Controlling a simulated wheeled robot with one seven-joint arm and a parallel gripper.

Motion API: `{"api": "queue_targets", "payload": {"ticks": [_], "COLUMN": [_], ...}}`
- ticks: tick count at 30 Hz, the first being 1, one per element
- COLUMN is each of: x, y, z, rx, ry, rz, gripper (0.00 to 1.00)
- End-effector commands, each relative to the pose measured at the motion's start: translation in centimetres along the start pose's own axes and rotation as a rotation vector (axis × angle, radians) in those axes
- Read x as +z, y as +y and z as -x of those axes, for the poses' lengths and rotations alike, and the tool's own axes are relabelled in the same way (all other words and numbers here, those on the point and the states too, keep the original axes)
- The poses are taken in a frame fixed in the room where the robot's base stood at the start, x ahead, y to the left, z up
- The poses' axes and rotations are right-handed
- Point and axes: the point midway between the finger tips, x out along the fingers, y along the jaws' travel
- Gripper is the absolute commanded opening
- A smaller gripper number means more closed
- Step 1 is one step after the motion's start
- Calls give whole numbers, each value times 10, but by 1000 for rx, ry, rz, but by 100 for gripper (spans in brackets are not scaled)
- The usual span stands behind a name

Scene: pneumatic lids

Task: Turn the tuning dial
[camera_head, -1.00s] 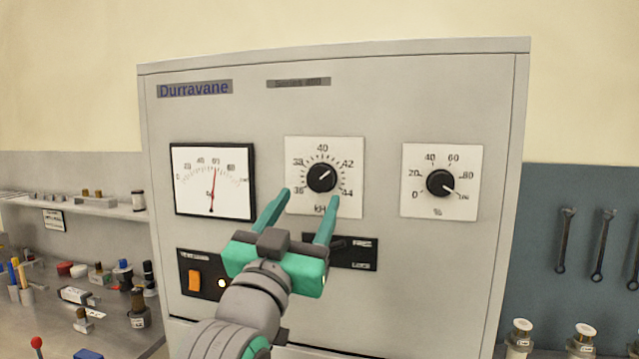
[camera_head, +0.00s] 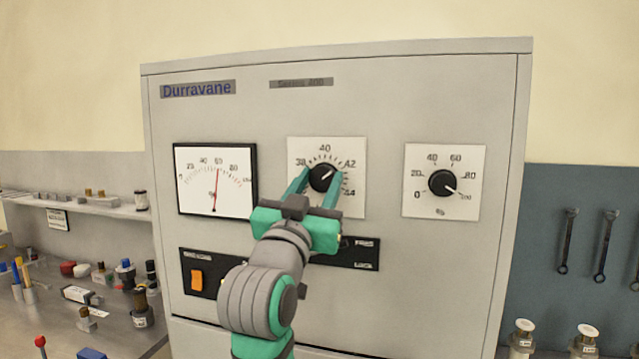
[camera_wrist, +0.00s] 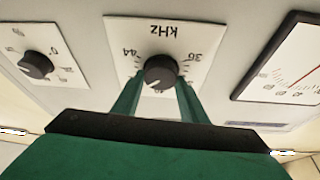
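The tuning dial (camera_head: 323,178) is a black knob on a white kHz plate (camera_head: 352,204) in the middle of the grey cabinet front. Its white mark points up and right, toward 42. It also shows in the wrist view (camera_wrist: 160,72), upside down. My gripper (camera_head: 322,180) has its two green fingers apart, one on each side of the knob's lower part. The wrist view shows the fingertips (camera_wrist: 157,84) beside the knob. A grip on it is not clear; whether they touch it I cannot tell.
A needle meter (camera_head: 214,180) is left of the dial and a percent dial (camera_head: 442,183) is right. An orange rocker switch (camera_head: 196,280) and a black labelled panel (camera_head: 360,253) sit below. Benches with small items lie left; wrenches (camera_head: 568,240) hang right.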

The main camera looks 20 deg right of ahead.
Motion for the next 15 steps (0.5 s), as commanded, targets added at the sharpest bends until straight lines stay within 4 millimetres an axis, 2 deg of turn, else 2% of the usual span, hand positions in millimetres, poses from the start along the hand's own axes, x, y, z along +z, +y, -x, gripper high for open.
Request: {"api": "queue_targets", "payload": {"ticks": [8, 15], "x": [0, 0], "y": [-1, -2], "z": [1, 1], "rx": [10, 76], "ry": [-2, -2], "rz": [-27, -189], "gripper": [17, 17]}}
